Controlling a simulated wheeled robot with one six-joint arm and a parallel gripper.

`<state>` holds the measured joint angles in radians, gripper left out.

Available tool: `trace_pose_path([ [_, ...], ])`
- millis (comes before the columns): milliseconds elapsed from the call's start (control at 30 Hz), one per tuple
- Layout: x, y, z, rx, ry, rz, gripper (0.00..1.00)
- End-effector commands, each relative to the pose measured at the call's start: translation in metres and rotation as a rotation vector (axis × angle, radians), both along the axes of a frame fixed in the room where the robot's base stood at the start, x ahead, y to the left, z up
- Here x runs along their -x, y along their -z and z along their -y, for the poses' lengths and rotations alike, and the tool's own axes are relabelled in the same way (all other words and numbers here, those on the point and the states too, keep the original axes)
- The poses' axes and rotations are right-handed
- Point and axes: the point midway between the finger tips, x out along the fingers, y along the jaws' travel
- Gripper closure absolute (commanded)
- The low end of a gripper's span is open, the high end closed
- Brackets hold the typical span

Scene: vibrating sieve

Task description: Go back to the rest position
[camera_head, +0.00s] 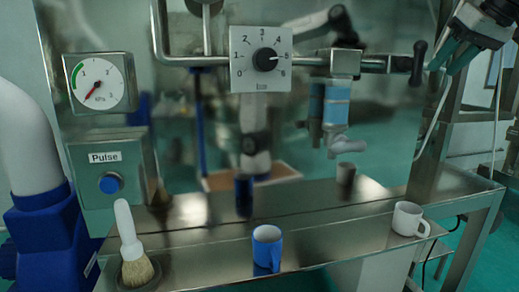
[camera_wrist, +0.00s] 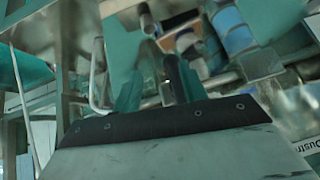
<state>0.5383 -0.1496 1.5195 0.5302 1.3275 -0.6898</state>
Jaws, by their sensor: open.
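My gripper (camera_head: 449,60) is at the top right of the head view, with teal fingers pointing down and to the left. The fingers are apart, and I see nothing held between them. It hangs in the air to the right of the black-ended handle (camera_head: 418,63) and well above the white mug (camera_head: 408,219). In the wrist view, my gripper (camera_wrist: 156,80) shows two teal fingers with a gap between them. Metal pipes and a blue-banded cylinder (camera_wrist: 232,30) lie beyond the fingers there.
A shiny metal panel carries a pressure gauge (camera_head: 99,82), a numbered dial (camera_head: 262,59) and a Pulse button (camera_head: 111,183). A white-handled brush (camera_head: 131,245), a blue mug (camera_head: 267,249) and the white mug stand on the metal ledge (camera_head: 205,250). A hanging cable runs below my gripper.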

Motion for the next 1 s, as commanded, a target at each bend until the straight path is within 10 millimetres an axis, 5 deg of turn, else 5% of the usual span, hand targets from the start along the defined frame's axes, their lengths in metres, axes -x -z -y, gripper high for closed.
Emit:
trace_pose_path([
  [267, 0.081, 0.139, -0.053, -0.059, 0.235, -0.335, 0.58],
  [600, 0.241, 0.302, -0.132, 0.119, 0.270, -0.583, 0.58],
  [733, 0.271, 0.325, -0.146, 0.174, 0.190, -0.580, 0.58],
  [1000, 0.273, 0.320, -0.155, 0.183, 0.145, -0.548, 0.58],
])
